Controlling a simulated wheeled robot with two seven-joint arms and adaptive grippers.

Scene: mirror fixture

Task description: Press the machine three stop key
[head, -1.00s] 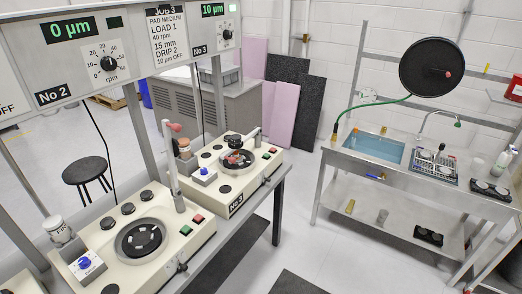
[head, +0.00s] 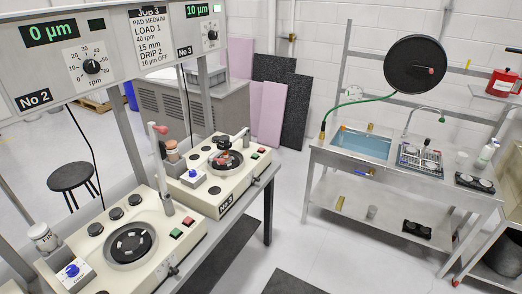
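Machine three (head: 222,193) is the cream-coloured unit at the far end of the bench, with a No 3 label on its front. Its red key (head: 262,150) sits at the right end of its top, beside a green key (head: 254,156). I take the red one as the stop key; no lettering is legible. A dark round plate with a small head on it (head: 223,142) is at the machine's middle. The display above (head: 198,10) reads 10 µm. Neither of my grippers is in view.
Machine two (head: 145,253) stands nearer, with its own green (head: 175,234) and red (head: 188,222) keys. A post (head: 161,170) rises between the machines. A sink bench (head: 330,170) stands at right. Open floor lies between the benches. A stool (head: 73,180) is at left.

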